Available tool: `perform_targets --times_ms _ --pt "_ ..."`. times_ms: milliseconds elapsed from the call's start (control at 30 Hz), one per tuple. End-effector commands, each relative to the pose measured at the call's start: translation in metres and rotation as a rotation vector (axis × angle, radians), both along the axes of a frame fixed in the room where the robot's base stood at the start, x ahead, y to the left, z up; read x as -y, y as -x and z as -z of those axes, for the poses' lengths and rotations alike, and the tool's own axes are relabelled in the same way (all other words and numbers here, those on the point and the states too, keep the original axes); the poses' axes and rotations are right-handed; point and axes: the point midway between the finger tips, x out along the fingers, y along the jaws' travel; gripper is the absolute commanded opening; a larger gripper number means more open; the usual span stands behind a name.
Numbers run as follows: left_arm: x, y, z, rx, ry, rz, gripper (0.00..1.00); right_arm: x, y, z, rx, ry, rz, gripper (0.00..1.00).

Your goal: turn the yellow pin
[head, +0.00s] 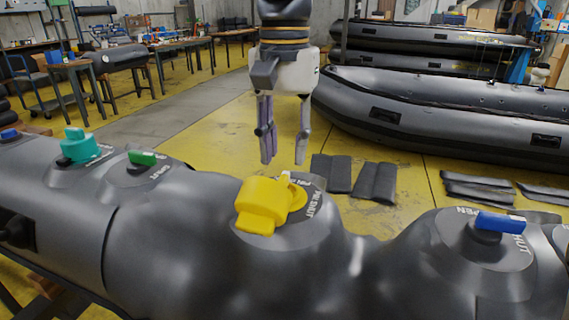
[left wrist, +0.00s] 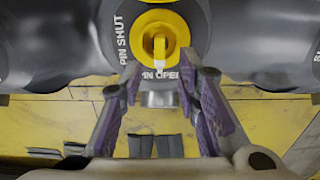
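The yellow pin (head: 262,206) sits on a round yellow base on top of the dark grey inflatable tube in the head view. It also shows in the left wrist view (left wrist: 158,42), with its raised handle upright in the picture. A small white tip on it lies by the words PIN OPEN; PIN SHUT is printed to the left there. My left gripper (head: 284,160) points down, open and empty, above and behind the pin in the head view. Its two fingers also show in the left wrist view (left wrist: 160,82), apart from the pin. My right gripper is not in view.
A teal knob (head: 80,145) and a green handle (head: 143,158) stand on the tube at the left. A blue handle (head: 499,221) stands at the right. Dark folded pads (head: 353,178) lie on the yellow floor behind. Inflatable boats (head: 440,115) fill the back right.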

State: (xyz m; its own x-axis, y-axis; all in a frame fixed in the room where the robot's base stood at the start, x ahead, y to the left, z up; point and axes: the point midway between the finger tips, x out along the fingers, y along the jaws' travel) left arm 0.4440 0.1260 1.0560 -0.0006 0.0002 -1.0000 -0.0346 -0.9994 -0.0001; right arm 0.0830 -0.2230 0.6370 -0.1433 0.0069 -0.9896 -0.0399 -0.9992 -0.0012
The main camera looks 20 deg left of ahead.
Motion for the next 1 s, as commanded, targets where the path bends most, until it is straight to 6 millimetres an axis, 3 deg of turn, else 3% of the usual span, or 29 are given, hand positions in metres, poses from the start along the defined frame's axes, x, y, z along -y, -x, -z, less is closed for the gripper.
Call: perform_targets --times_ms 200,533,667,1000 --pt "0.0 0.0 0.035 0.001 0.0 -0.001 0.3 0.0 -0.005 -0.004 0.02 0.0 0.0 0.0" --pt "0.0 0.0 0.043 0.0 0.0 -0.001 0.3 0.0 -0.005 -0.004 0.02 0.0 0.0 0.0" --pt "0.0 0.0 0.043 0.001 0.0 -0.001 0.01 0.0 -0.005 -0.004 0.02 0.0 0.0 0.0" --pt "0.0 -0.001 0.043 0.001 0.0 0.013 0.0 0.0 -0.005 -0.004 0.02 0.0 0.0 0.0"
